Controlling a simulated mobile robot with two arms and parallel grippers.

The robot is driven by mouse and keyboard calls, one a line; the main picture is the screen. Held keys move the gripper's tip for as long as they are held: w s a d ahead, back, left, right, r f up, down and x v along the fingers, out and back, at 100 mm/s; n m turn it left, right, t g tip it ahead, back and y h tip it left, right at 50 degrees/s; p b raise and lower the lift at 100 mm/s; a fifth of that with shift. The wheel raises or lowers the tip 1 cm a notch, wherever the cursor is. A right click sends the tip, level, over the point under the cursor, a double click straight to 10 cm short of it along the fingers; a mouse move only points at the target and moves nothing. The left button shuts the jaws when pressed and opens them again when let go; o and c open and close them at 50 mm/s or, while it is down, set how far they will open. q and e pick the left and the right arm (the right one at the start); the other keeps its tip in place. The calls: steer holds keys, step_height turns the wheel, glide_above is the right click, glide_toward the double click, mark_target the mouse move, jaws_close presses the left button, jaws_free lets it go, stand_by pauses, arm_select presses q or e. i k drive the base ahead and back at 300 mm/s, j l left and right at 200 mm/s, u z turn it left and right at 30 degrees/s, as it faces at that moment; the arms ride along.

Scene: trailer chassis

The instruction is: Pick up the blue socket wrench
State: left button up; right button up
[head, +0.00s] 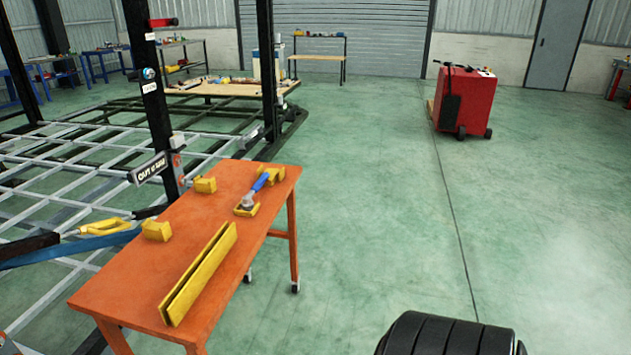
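The blue socket wrench (261,184) lies on the orange table (150,265), near its far right end. Its blue handle points up and right in the head view, and its grey head is at the lower left. It rests at a slant across two yellow blocks, one at the near end (247,210) and one at the far end (271,175). Neither of my grippers shows in the head view.
A long yellow channel (200,273) and small yellow blocks (156,230) also lie on the table. A white lattice chassis frame and a black post (150,95) stand to the left. A black tyre-like shape (450,336) is at bottom right. Open green floor lies right; a red cart (465,98) stands beyond.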

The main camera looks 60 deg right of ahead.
mark_target(247, 204)
steer(key=z, duration=1.5)
steer(key=u, duration=2.55)
steer(key=z, duration=2.5)
steer(key=i, duration=0.15)
